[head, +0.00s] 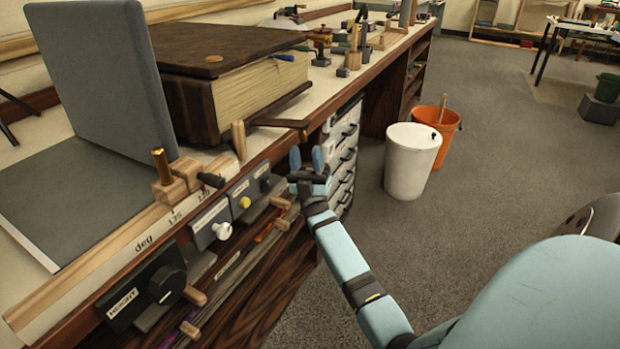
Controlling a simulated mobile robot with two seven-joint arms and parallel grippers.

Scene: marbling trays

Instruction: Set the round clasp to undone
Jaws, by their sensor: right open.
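My right gripper (307,158) is at the front edge of the bench, its two blue fingertips pointing up, apart and empty. It is just below and right of a dark flat strap-like piece (281,122) that sticks out from the thick, book-like brown block (249,88). My left gripper is out of view.
A grey upright panel (98,75) stands left of the block. Labelled knobs and wooden pegs line the bench front, including a black knob (167,284). White drawers (343,160) are behind my gripper. A white bin (410,160) and orange bucket (443,122) stand on open floor.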

